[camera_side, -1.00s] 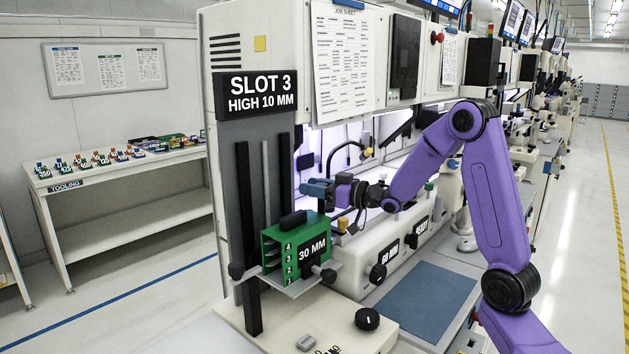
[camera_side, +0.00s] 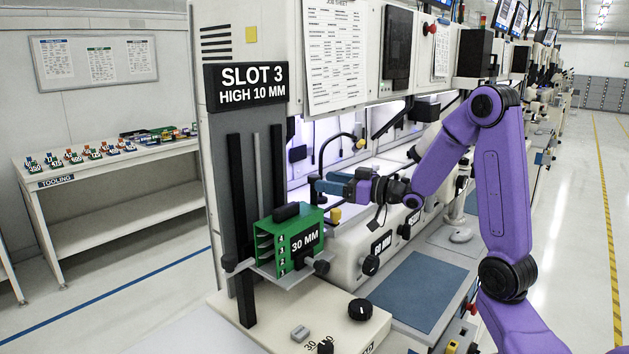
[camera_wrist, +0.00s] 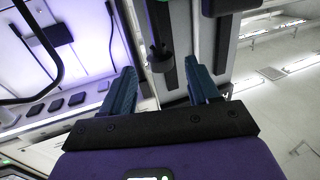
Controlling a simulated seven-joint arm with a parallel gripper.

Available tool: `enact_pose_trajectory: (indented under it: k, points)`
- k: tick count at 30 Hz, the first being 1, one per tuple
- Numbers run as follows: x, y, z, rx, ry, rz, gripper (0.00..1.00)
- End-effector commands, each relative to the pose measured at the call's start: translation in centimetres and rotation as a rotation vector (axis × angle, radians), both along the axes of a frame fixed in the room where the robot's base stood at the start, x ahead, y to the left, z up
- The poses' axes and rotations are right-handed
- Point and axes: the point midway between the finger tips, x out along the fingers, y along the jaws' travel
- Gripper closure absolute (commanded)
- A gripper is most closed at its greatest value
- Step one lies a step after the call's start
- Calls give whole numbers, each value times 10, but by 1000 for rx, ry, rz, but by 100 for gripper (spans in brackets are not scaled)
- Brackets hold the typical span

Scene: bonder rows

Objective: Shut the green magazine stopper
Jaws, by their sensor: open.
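The green magazine (camera_side: 307,242), labelled "30 MM" with numbered slots, sits on a small metal shelf (camera_side: 283,272) on the machine's left front. A black block (camera_side: 286,212) lies on its top, and dark knobs flank the shelf. I cannot tell which part is the stopper or its state. My gripper (camera_side: 320,183) is open, above and slightly right of the magazine, apart from it, with blue fingers pointing left. In the wrist view, my gripper (camera_wrist: 160,68) shows with fingers spread. A dark knobbed part (camera_wrist: 160,55) appears beyond them, with a sliver of green (camera_wrist: 158,12) at the top edge.
A bent black lamp arm (camera_side: 338,140) stands in the lit bay behind my gripper. Control knobs (camera_side: 370,264) line the machine front. A blue mat (camera_side: 418,289) lies clear at the right. A tooling bench (camera_side: 110,165) stands at far left.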

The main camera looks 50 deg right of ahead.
Motion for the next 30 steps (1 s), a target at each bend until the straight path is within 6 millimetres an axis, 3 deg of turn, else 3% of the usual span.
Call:
enact_pose_trajectory:
  k: [3, 9, 21, 27, 30]
  points:
    - [-22, -7, 0, 0, 0, -3, 40]
    - [-45, -13, 0, 0, 0, -2, 40]
    - [-51, -14, 0, 0, 0, 1, 40]
    - [-37, -23, 0, -36, 20, -34, 100]
    - [-15, -39, 1, -98, 62, -96, 100]
